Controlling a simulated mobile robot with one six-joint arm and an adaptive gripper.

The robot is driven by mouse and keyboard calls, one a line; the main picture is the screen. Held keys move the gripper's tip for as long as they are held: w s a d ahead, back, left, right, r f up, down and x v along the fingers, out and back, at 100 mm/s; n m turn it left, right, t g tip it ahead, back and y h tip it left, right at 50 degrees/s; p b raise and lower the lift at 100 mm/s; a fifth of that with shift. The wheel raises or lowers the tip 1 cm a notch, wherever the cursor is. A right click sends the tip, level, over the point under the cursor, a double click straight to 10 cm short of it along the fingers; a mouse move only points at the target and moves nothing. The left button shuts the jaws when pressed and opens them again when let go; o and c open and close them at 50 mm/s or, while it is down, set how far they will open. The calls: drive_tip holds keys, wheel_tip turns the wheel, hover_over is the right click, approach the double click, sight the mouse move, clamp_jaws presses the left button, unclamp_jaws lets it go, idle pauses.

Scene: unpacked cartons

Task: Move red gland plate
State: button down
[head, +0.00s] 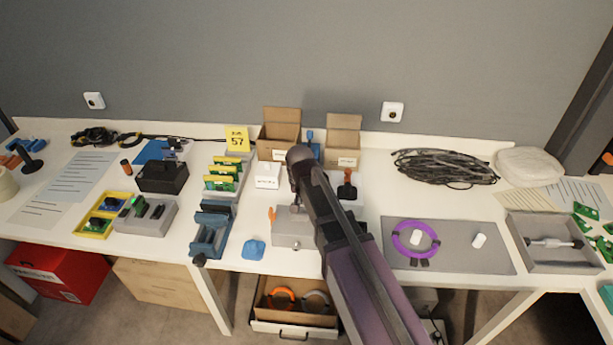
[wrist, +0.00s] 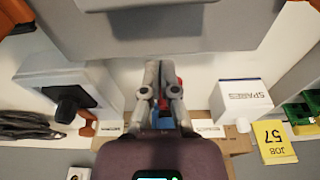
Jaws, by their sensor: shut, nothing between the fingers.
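A small patch of red (wrist: 179,82) shows beside my right finger in the wrist view. It may be the red gland plate, but most of it is hidden behind the finger and I cannot tell its shape. My gripper (wrist: 160,70) is shut and empty, pointing at the front of a grey enclosure (wrist: 230,32). In the head view the enclosure (head: 291,233) stands at the bench's front middle. My arm covers its right part and hides the fingers there. I cannot make out a red plate in the head view.
Two open cartons (head: 281,119) stand at the back, with a white box (head: 267,176) before the left one. A blue vise (head: 210,232) is left of the enclosure. A grey mat (head: 455,253) with a purple ring (head: 398,243) lies right. A black cable coil (head: 440,167) lies behind it.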

drive_tip(key=w, duration=1.2)
drive_tip(key=shift+w+d, duration=0.25)
drive_tip(key=shift+d, duration=0.05)
drive_tip(key=shift+s+f+b, duration=0.25)
drive_tip(key=shift+f+b, duration=0.45)
drive_tip(key=shift+b, duration=0.05)
drive_tip(key=shift+s, duration=0.1)
drive_tip(key=shift+s, duration=0.1)
drive_tip(key=s, duration=0.7)
drive_tip(key=shift+s+a, duration=0.1)
drive_tip(key=shift+s, duration=0.1)
